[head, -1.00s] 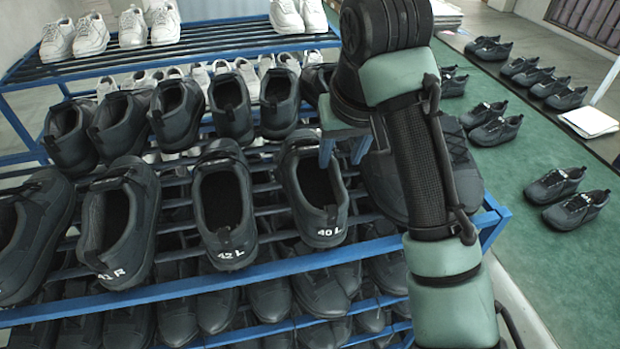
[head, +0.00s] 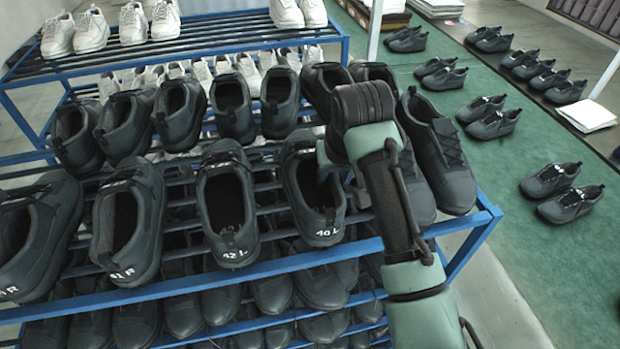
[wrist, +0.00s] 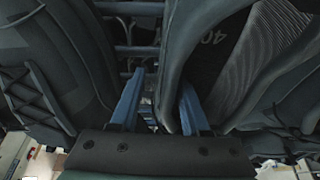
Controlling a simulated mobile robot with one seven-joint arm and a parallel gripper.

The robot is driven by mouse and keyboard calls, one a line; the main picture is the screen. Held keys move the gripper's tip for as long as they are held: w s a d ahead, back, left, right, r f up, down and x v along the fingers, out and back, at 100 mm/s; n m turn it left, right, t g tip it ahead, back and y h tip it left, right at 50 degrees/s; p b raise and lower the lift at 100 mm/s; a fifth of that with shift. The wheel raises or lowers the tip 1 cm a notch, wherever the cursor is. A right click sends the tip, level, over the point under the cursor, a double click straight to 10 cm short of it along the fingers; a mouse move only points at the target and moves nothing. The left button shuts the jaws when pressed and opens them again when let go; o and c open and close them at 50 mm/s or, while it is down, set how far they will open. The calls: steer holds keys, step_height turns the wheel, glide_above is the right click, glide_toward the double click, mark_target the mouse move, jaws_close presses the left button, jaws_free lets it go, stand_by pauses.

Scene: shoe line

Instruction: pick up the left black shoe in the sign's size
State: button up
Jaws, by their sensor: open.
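A black shoe marked 40 L (head: 322,222) stands heel toward me on the blue rack's front row. My gripper (wrist: 158,105) is open in the wrist view. Its blue fingers are on either side of the side wall of a black shoe with 40 printed inside (wrist: 245,60); I cannot tell whether they touch it. In the head view the fingers are hidden behind my arm, at the right side of the 40 L shoe. No sign is in view.
Another black shoe (head: 440,160) stands close on the right; a laced shoe (wrist: 50,70) lies left of the fingers. More black shoes fill the rack's back row and lower shelf. A green mat (head: 450,105) with shoe pairs is at the right.

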jaws_close()
steer(key=shift+r, duration=0.1)
stand_by(1.2)
